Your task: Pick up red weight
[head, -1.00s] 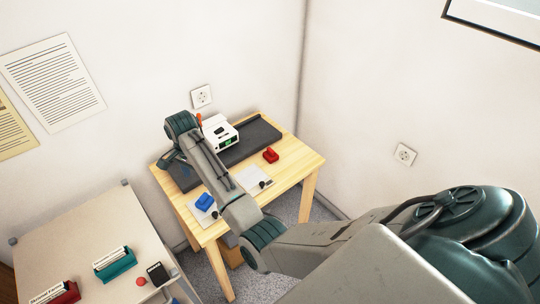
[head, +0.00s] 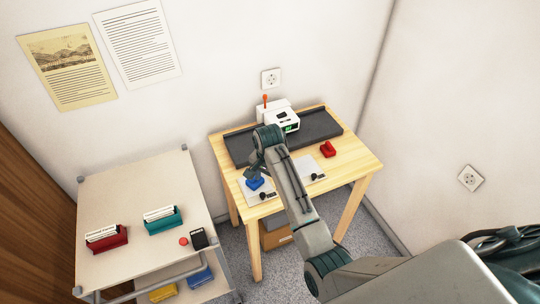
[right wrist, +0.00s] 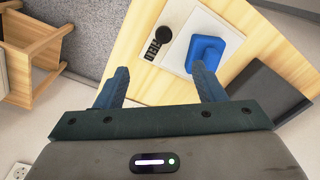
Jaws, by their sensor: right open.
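The red weight (head: 328,149) sits on the wooden table to the right, in front of the dark tray. The blue weight (head: 255,183) stands on a white card at the left of the table. My right gripper (head: 252,172) is over the left part of the table, close to the blue weight and well left of the red one. In the right wrist view its jaws (right wrist: 160,78) are open and empty, with the blue weight (right wrist: 206,52) beyond the right finger. The red weight does not show in that view. My left gripper is out of view.
A white device (head: 279,119) with a green display stands at the dark tray (head: 322,126). A second white card (head: 309,168) lies on the table. A trolley (head: 130,195) at left holds a red card holder (head: 107,240) and a teal one (head: 163,219).

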